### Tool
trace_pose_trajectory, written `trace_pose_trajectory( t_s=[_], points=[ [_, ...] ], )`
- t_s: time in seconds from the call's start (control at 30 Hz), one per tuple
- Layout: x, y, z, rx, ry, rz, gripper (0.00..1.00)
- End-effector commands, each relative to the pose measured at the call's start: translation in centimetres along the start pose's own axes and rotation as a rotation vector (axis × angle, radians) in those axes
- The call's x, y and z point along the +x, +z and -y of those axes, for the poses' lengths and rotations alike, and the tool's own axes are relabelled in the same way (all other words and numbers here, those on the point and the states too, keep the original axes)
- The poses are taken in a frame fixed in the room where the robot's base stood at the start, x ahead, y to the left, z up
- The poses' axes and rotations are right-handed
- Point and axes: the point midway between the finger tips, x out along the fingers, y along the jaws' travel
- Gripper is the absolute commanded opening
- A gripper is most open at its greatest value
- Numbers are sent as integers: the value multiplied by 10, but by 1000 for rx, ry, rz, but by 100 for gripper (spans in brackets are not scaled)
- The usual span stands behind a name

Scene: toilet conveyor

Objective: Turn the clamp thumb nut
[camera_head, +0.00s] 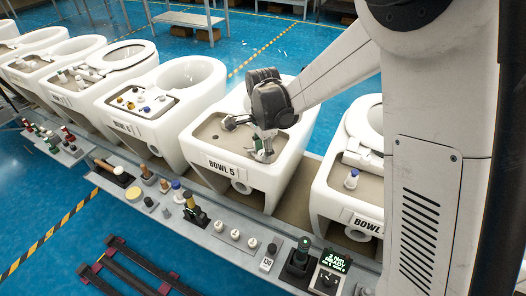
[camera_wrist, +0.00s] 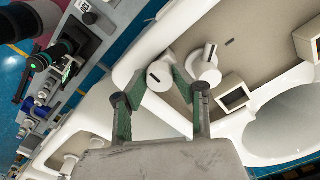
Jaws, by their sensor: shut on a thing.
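A white round knob with a dark mark on top, which looks like the clamp thumb nut (camera_wrist: 160,76), stands between my fingertips in the wrist view. My gripper (camera_wrist: 158,84) is shut on it, with a green-padded finger on each side. A second white knob (camera_wrist: 207,66) with a raised bar sits just right of it on the beige deck. In the head view my gripper (camera_head: 264,146) reaches down onto the front right of the deck of the white BOWL 5 unit (camera_head: 232,166). The nut is hard to make out there.
Other white bowl units (camera_head: 150,100) stand in a row on both sides. A grey ledge (camera_head: 215,228) in front carries bottles, knobs and a small green-lit display (camera_head: 335,262).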

Motion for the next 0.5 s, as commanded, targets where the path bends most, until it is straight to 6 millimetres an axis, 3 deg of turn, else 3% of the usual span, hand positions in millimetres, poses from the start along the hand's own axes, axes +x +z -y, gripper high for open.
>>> trace_pose_trajectory(
  t_s=[0.27, 0.5],
  points=[
    [1, 0, 0, -32, 0, 0, 0],
    [2, 0, 0, -161, 0, 0, 0]
  ],
)
